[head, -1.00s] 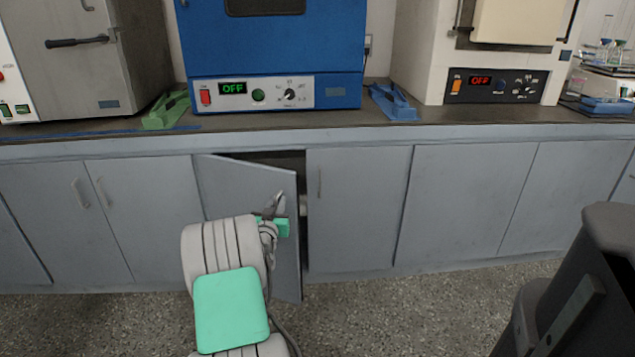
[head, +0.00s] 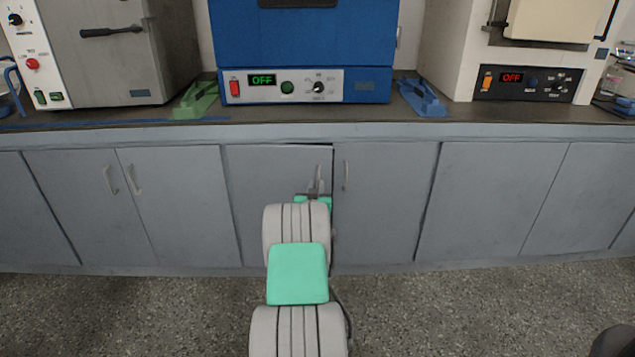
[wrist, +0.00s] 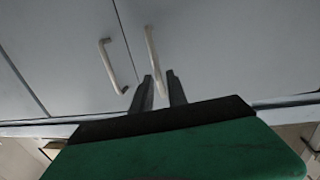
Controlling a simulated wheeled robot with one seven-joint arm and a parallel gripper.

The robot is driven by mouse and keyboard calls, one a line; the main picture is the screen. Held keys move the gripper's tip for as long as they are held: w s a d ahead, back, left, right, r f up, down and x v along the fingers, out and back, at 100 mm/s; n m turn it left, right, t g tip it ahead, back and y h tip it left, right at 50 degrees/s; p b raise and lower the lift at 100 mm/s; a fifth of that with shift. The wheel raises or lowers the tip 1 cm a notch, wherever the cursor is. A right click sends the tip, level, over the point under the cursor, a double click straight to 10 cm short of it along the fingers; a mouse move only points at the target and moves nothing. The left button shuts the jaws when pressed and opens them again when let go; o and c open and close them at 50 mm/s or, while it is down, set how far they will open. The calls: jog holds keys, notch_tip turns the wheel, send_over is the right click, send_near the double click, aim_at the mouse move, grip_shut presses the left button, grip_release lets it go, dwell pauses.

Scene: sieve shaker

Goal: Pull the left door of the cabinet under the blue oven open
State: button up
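The cabinet's left door (head: 255,195) under the blue oven (head: 300,50) looks shut or nearly shut, with a thin dark line along its top right edge. Its pale bar handle (head: 319,170) is near its right edge. My gripper (head: 314,184) is at this handle, in front of the door. In the wrist view, the two dark fingers (wrist: 160,76) stand apart, with a pale handle (wrist: 152,50) between them and narrow gaps beside it. Whether they touch it is unclear. My arm hides the door's lower right part.
The right door (head: 385,205) under the oven is shut, its handle (head: 346,176) close beside my gripper. More shut doors lie on both sides. The worktop edge (head: 200,134) runs above. The speckled floor (head: 470,310) in front is clear.

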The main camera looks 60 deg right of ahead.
aim_at(318, 181)
jog(key=s+a+n+t+y, duration=0.2)
jog(key=s+a+t, duration=0.1)
jog(key=s+t, duration=0.1)
jog(key=shift+n, duration=0.3)
jog(key=b+x, duration=0.1)
jog(key=x, duration=0.6)
jog(key=shift+f, duration=0.2)
jog(key=shift+w+d+r, duration=0.15)
jog(key=shift+w+d, duration=0.15)
jog(key=shift+d, duration=0.1)
grip_shut()
dwell(0.4)
